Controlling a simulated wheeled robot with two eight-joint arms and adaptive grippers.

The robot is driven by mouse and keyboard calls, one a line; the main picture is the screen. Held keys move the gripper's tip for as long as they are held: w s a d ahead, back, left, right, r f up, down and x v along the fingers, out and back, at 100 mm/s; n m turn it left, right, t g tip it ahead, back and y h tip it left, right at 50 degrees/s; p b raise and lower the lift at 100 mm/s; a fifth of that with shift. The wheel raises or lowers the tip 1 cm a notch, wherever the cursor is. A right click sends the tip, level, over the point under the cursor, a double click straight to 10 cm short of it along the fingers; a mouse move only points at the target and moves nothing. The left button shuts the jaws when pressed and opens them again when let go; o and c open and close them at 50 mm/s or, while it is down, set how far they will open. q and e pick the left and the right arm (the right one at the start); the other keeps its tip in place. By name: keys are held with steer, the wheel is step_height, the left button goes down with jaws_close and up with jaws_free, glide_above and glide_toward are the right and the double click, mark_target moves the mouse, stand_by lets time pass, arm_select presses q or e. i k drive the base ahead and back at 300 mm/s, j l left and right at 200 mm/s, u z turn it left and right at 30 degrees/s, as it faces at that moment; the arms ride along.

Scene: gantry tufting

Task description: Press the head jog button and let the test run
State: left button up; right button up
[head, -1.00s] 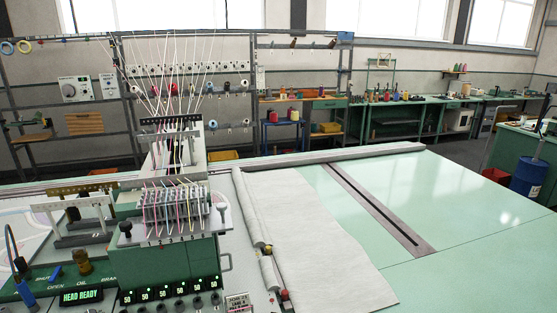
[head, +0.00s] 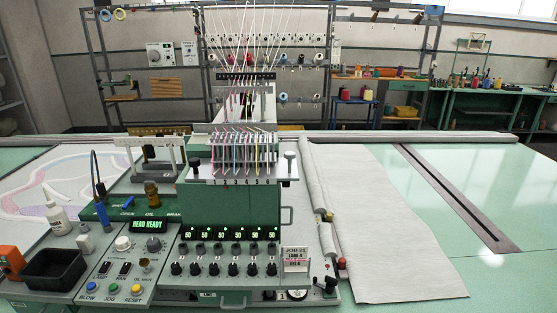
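The green JOG button (head: 113,287) sits on the grey control panel (head: 128,258) at the lower left, between a blue BLOW button (head: 92,286) and a yellow RESET button (head: 137,289). The display (head: 149,226) above the panel reads HEAD READY in green. The green tufting head (head: 230,205) stands to the right, with coloured yarns running down into it. Its row of small displays (head: 230,234) each reads 50, above black knobs. A small card (head: 295,259) beside them reads JOB 21. Neither of my grippers is in view.
A black tray (head: 54,269), an orange box (head: 10,262) and a white bottle (head: 57,218) stand left of the panel. A blue-handled tool (head: 101,217) stands behind it. White cloth (head: 385,220) lies to the right of the head. Shelving (head: 160,70) stands at the back.

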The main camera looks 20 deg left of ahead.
mark_target(113, 287)
steer(key=u, duration=1.7)
